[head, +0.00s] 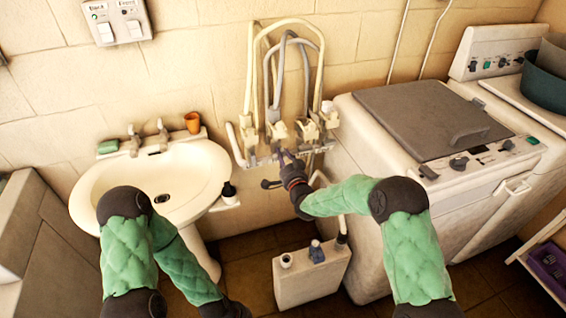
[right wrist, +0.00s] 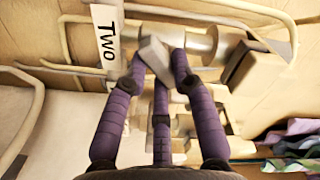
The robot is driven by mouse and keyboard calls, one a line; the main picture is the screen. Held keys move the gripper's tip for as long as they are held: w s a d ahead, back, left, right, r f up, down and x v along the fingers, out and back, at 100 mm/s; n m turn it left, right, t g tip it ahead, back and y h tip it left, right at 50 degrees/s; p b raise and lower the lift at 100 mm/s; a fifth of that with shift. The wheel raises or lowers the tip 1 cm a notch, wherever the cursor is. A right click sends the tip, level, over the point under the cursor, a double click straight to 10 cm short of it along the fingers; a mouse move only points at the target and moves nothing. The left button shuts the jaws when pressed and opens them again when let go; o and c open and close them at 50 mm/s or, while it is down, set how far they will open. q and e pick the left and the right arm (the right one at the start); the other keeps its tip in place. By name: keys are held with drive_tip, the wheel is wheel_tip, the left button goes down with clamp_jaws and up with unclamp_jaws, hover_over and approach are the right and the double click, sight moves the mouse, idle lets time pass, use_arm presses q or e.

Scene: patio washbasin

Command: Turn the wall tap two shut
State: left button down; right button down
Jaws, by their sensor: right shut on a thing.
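In the right wrist view, a white label reading "Two" (right wrist: 108,42) hangs beside a tap with a pale grey handle (right wrist: 153,55). My right gripper (right wrist: 158,58) has its purple fingers shut on this handle, which sits tilted between the fingertips. In the head view the right gripper (head: 284,156) is at the row of wall taps (head: 278,131), low on the wall pipe. The fingers and wrist hide part of the tap there. My left arm hangs down at the bottom of the head view, and its gripper is out of the picture.
A white washbasin (head: 88,190) with an orange cup (head: 192,122) stands left of the taps. A washing machine (head: 440,130) stands close on the right. Hoses (head: 250,70) rise above the taps. A pale canister (head: 312,278) is on the floor below.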

drive_tip(key=shift+f+m+b, duration=0.15)
drive_tip(key=shift+m+b, duration=1.3)
drive_tip(key=shift+m, duration=0.45)
drive_tip(key=shift+f+m+b, duration=0.1)
drive_tip(key=shift+m+b, duration=1.3)
drive_tip(key=shift+m, duration=0.5)
drive_tip(key=c, duration=1)
unclamp_jaws()
drive_tip(key=shift+s, duration=0.15)
drive_tip(key=v, duration=1.1)
drive_tip(key=shift+s+d, duration=0.1)
drive_tip(key=shift+s, duration=0.25)
